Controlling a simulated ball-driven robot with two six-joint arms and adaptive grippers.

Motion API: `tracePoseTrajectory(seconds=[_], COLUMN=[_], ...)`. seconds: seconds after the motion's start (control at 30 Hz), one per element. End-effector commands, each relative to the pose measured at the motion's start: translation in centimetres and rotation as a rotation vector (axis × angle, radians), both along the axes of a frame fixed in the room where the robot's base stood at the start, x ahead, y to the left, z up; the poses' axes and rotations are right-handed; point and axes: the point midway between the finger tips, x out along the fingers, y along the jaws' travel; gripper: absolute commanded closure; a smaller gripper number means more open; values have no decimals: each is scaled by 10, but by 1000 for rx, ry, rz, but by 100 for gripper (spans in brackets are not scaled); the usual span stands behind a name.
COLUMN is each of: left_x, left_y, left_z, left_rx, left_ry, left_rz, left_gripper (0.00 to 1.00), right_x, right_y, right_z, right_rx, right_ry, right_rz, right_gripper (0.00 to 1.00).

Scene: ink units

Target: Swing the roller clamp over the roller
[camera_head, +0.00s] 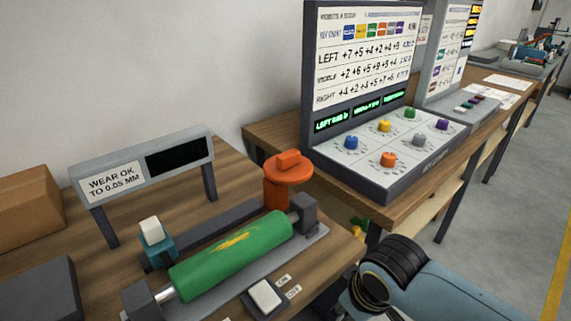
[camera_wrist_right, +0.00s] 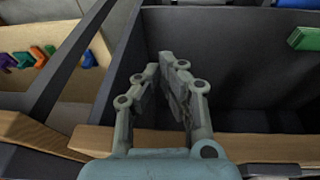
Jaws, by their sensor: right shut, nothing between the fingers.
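A green roller (camera_head: 232,252) with a yellow mark lies in a grey cradle on the wooden bench in the head view. An orange post with a round cap and a raised grip (camera_head: 288,170) stands just behind the roller's right end. A dark grey bar (camera_head: 215,226) lies behind the roller, apart from its top. A teal block with a white top (camera_head: 155,240) stands near the bar's left end. I cannot tell which of these parts is the clamp. My right gripper (camera_wrist_right: 170,64) is shut and empty in the wrist view, above a dark bin. My left gripper is not in view.
A wear sign (camera_head: 145,167) stands behind the roller. A small white-topped switch (camera_head: 266,295) sits in front. A console with coloured knobs (camera_head: 390,150) stands on another bench at right. The dark bin (camera_wrist_right: 235,65) has a green block (camera_wrist_right: 304,39) at its right rim.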

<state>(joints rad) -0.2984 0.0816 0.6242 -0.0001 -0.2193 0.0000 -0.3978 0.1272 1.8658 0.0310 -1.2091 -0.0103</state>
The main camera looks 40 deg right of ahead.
Motion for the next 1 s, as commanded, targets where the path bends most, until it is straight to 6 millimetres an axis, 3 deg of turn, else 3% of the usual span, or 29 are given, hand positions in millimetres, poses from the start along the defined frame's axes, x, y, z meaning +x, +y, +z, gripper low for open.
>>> tracePoseTrajectory(seconds=[0.03,0.27,0.4,0.5,0.77,1.0], left_x=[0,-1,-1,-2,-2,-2], left_y=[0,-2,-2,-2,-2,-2], left_z=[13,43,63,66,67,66], left_rx=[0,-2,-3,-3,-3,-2], left_ry=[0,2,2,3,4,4], left_rz=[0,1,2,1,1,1], left_gripper=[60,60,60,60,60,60], right_x=[4,14,32,56,129,220], right_y=[2,9,10,7,-9,-36], right_z=[30,127,187,200,210,240], right_rx=[0,2,1,3,14,39], right_ry=[-12,-42,-63,-64,-65,-70], right_rz=[4,22,40,51,63,53], right_gripper=[100,100,100,100,100,100])
